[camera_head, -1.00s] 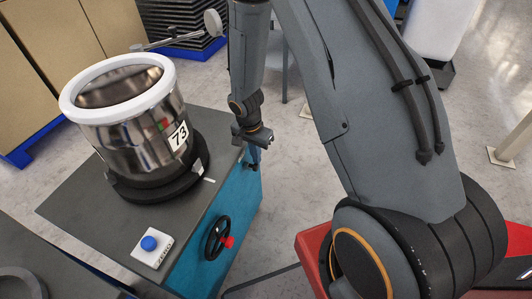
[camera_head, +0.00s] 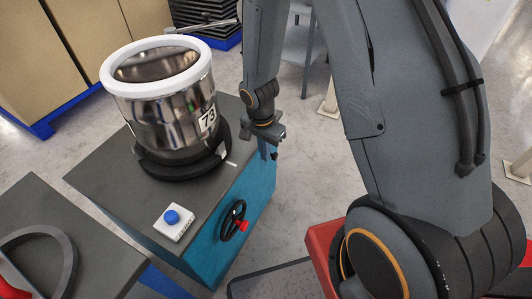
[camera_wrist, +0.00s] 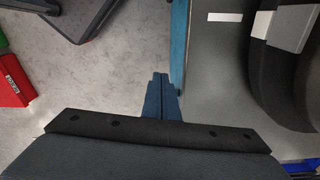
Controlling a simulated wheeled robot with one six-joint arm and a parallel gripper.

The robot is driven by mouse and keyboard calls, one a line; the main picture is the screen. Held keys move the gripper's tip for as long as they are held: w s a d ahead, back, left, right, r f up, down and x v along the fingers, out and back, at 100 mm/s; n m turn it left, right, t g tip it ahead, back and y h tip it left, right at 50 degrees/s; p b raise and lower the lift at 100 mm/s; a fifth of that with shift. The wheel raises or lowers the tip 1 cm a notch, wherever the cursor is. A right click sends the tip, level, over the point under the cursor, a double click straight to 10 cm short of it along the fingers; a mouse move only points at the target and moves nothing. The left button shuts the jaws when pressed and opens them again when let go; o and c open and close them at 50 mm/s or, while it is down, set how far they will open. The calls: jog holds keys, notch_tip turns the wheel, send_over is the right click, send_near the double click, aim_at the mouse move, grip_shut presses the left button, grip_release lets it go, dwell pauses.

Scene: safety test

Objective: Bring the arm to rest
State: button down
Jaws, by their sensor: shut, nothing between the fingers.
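My gripper (camera_head: 268,152) hangs from my arm at the right edge of the teal cabinet (camera_head: 245,200), pointing down. In the wrist view its two blue fingers (camera_wrist: 160,92) are together with nothing between them. The fingertips are beside the cabinet's edge; I cannot tell whether they touch it. My arm is bent, with its large upper link on the right of the head view.
A shiny drum marked 73 (camera_head: 170,108) stands on the cabinet, beside a blue button box (camera_head: 174,222). A black handwheel with a red knob (camera_head: 234,219) sticks out of the cabinet's front. Another table (camera_head: 95,240) is at lower left.

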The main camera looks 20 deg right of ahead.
jog(key=shift+a, duration=0.15)
jog(key=s+d+r+n+p, duration=0.1)
jog(key=s+r+n+p, duration=0.1)
jog(key=s+r, duration=0.3)
jog(key=s+d+r+n+p, duration=0.1)
jog(key=s+r+n+p, duration=0.2)
jog(key=r, duration=1.1)
jog(key=s+d+r+n+p, duration=0.2)
jog(key=s+r+n, duration=0.3)
jog(key=s+r, duration=0.3)
jog(key=shift+s+r+g+y+p, duration=0.15)
jog(key=shift+r+g+y+p, duration=0.2)
jog(key=shift+r, duration=0.3)
